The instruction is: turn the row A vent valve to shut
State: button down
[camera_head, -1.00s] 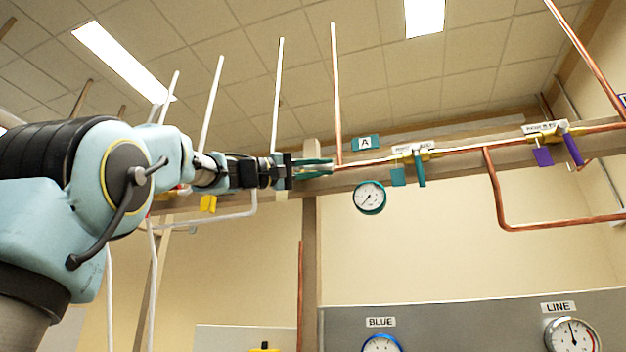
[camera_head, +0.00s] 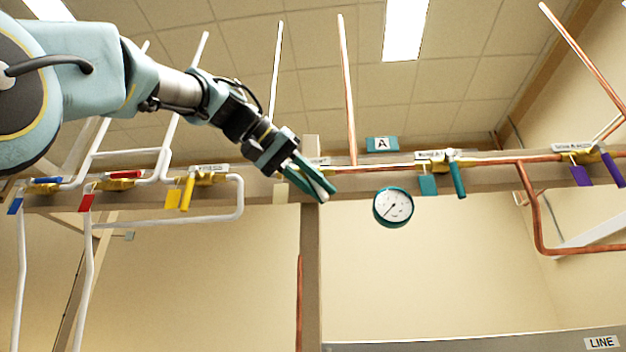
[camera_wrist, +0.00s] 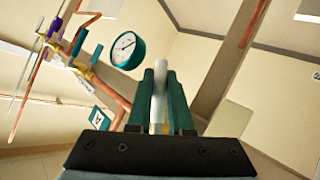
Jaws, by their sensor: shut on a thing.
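My gripper (camera_head: 316,190) is shut on a whitish lever (camera_wrist: 158,102) at the pipe rail, with its teal fingers on either side. The tip of this lever (camera_head: 323,197) shows just past the fingers in the head view, pointing down and right. Something brass-yellow shows behind the lever in the wrist view; most of the valve body is hidden by my fingers. A teal sign reading A (camera_head: 382,144) is right of my gripper. I cannot read this valve's label.
A round gauge (camera_head: 393,207) hangs close on the right. A teal-handled valve (camera_head: 456,178) and a purple-handled valve (camera_head: 610,168) are farther right. A yellow-handled valve (camera_head: 187,192) and white pipes are left. A post (camera_head: 311,250) stands below my gripper.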

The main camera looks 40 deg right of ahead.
jog(key=shift+w+a+m+t+y+p, duration=0.4)
jog(key=shift+a+m+t+y+p, duration=0.15)
jog(key=shift+y+p, duration=0.5)
jog(key=shift+w+a+f+m+t+y+p, duration=0.4)
jog(key=shift+w+a+m+t+y+p, duration=0.15)
jog(key=shift+t+y, duration=0.3)
jog(key=c, duration=0.8)
grip_release()
jog(key=shift+c, duration=0.2)
jog(key=v, duration=0.7)
jog(key=shift+r, duration=0.25)
jog(key=shift+a, duration=0.15)
